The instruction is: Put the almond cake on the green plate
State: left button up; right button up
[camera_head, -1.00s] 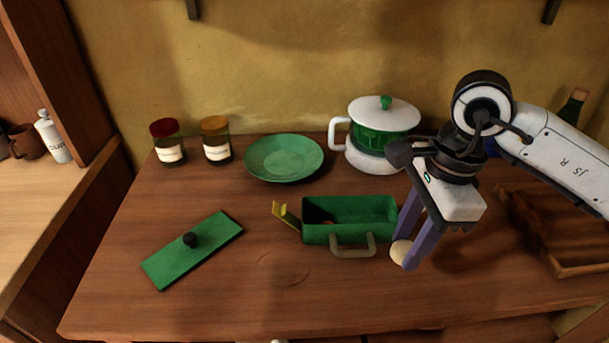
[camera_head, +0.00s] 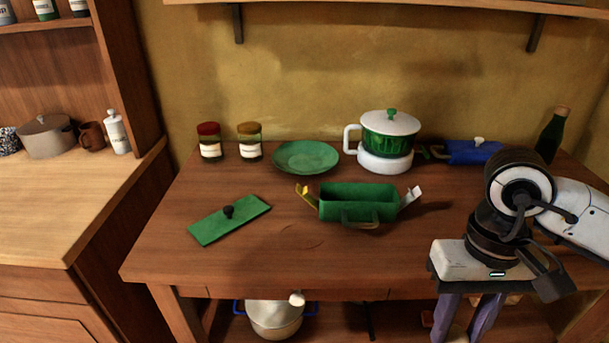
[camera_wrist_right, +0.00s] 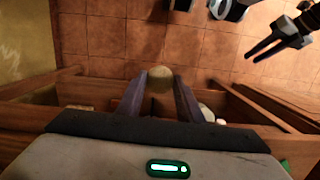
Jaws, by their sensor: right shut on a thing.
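The green plate (camera_head: 305,157) lies empty at the back of the wooden counter, in the head view. My right gripper (camera_head: 465,322) is at the lower right, in front of the counter's front edge and pointing down. In the right wrist view (camera_wrist_right: 160,85) its purple fingers are shut on a pale beige rounded thing (camera_wrist_right: 160,77), which looks like the almond cake.
A green box (camera_head: 357,205) with a handle stands mid-counter, its flat green lid (camera_head: 229,220) to the left. Two jars (camera_head: 229,142) and a green-and-white pot (camera_head: 388,140) flank the plate. A blue container (camera_head: 472,152) and a bottle (camera_head: 551,135) stand at back right.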

aim_at(314, 161)
jog(key=z, duration=0.9)
jog(key=i, duration=0.65)
jog(key=u, duration=2.35)
jog(key=i, duration=0.5)
jog(key=z, duration=0.05)
